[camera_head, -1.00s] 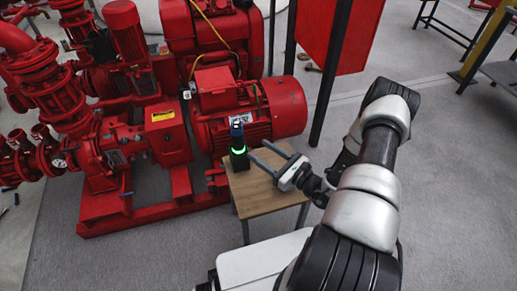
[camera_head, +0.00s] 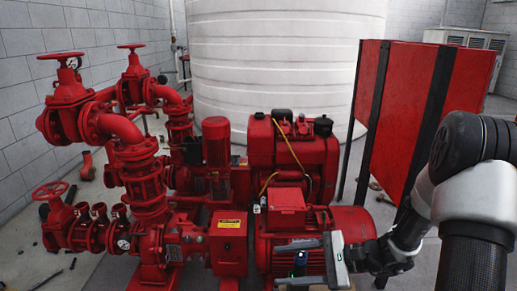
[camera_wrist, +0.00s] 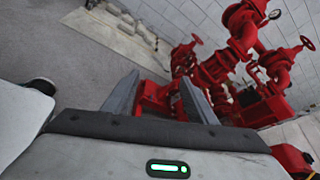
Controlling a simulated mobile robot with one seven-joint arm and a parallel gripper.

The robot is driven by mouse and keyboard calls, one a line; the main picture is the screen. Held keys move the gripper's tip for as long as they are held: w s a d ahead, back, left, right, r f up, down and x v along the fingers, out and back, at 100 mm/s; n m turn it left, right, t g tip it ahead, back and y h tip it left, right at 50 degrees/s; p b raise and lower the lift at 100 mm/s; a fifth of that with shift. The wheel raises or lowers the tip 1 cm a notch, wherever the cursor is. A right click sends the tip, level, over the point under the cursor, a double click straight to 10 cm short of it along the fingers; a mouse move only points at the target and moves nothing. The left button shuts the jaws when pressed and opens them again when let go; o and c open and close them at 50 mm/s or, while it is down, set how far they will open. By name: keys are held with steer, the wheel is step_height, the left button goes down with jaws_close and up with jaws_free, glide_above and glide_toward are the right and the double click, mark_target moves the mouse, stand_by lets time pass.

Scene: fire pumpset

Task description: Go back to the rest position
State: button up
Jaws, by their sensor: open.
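My gripper (camera_head: 282,262) is at the lower middle of the head view, its two fingers pointing left and spread apart. In the wrist view my gripper (camera_wrist: 158,84) shows both fingers apart with nothing held between them. My arm comes in from the right edge.
The red pumpset (camera_head: 228,240) with pipes and handwheel valves fills the left and middle; its pipes also show in the wrist view (camera_wrist: 240,45). A red panel (camera_head: 420,110) on dark posts stands at right near my arm. A large white tank (camera_head: 285,65) is behind.

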steer(key=s+a+r+n+g+h, duration=0.25)
steer(key=s+r+n+h, duration=0.55)
steer(key=s, duration=0.4)
steer(key=s+d+r+n+t+h, duration=0.55)
steer(key=d+r, duration=0.35)
steer(key=r, duration=0.2)
step_height(320, 180, up, 19)
steer(key=p, duration=2)
steer(key=shift+d+r+n, duration=0.2)
steer(key=shift+n, duration=0.25)
